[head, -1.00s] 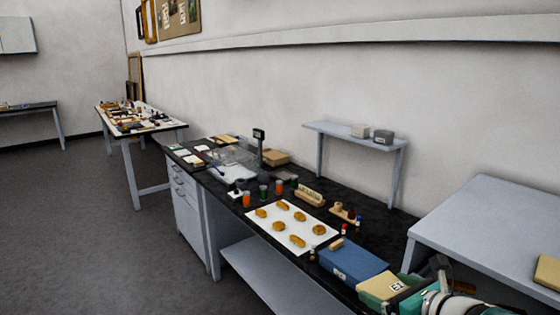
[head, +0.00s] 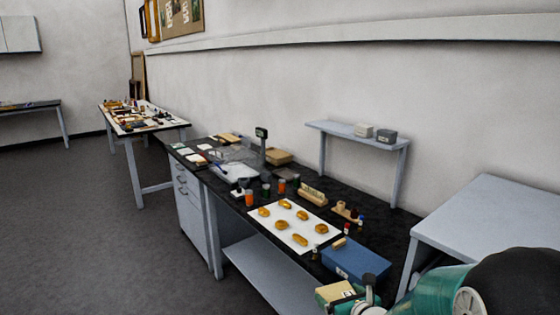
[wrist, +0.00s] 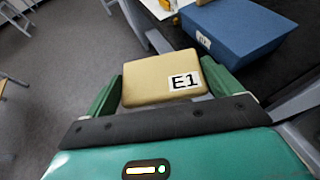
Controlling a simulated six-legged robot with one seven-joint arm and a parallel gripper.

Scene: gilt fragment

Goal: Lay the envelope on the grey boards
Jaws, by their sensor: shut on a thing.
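The envelope, a tan padded packet marked E1 (wrist: 162,80), is held flat between the two green fingers of my gripper (wrist: 165,88) in the wrist view. In the head view the envelope (head: 335,292) shows at the bottom, in front of the blue box and off the bench's front edge, over the floor side. My gripper is shut on it. I cannot pick out the grey boards with certainty in either view.
A blue box (head: 357,262) stands on the black bench close to the envelope. Beside it lies a white sheet (head: 274,231) with several brown pieces. A small raised shelf (head: 345,131) holds two little boxes. A pale grey table (head: 490,222) stands at the right. Floor is open at left.

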